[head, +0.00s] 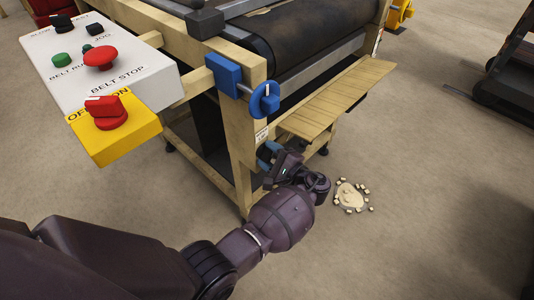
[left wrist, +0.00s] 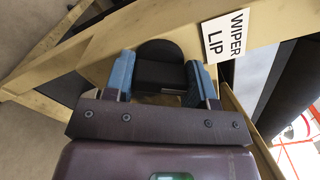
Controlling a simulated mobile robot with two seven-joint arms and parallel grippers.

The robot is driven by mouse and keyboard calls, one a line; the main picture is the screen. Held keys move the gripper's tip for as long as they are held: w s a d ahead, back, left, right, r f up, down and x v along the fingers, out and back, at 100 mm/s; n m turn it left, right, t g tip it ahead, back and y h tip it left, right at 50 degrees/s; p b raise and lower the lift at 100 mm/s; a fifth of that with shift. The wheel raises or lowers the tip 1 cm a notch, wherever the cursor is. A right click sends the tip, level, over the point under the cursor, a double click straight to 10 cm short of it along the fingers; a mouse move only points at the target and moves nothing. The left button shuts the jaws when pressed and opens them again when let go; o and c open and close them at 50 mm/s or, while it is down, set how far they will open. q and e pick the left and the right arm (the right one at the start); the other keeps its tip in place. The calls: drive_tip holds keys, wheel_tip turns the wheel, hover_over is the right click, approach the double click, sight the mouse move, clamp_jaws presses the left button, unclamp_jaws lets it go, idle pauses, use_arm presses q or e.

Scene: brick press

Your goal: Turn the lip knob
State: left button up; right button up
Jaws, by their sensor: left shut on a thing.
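The lip knob (left wrist: 160,68) is a black, rounded knob on the wooden frame, beside a white label (left wrist: 227,35) reading "WIPER LIP". My left gripper (left wrist: 158,78) has its two blue fingers on either side of the knob and is shut on it. In the head view my left gripper (head: 271,156) is at the machine's front corner post, just below the small white label (head: 262,135). The knob is mostly hidden there by the gripper and wrist. My right gripper is not in view.
Above the gripper are a blue handwheel (head: 265,99) and a blue block (head: 222,72). A slatted wooden shelf (head: 335,98) juts out to the right. A control panel (head: 98,62) stands at upper left. A sand-coloured pile (head: 349,195) with crumbs lies on the floor.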

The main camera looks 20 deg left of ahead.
use_arm(q)
drive_tip(key=shift+w+r+m+p, duration=0.1)
drive_tip(key=shift+r+m+p, duration=0.25)
drive_tip(key=shift+m, duration=0.55)
drive_tip(key=m+p, duration=0.1)
drive_tip(key=m, duration=0.1)
drive_tip(key=shift+f+m, duration=0.1)
drive_tip(key=shift+m, duration=0.3)
drive_tip(key=m+p, duration=0.1)
drive_tip(key=m, duration=0.2)
drive_tip(key=shift+m, duration=0.3)
drive_tip(key=shift+f+m+p, duration=0.2)
drive_tip(key=shift+m+p, duration=0.1)
drive_tip(key=shift+m, duration=1.1)
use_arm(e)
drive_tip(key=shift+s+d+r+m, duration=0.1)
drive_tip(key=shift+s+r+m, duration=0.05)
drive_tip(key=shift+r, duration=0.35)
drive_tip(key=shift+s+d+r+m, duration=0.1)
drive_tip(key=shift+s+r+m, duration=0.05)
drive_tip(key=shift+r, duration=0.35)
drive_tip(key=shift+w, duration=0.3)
use_arm(q)
drive_tip(key=o, duration=0.9)
drive_tip(key=shift+o, duration=0.2)
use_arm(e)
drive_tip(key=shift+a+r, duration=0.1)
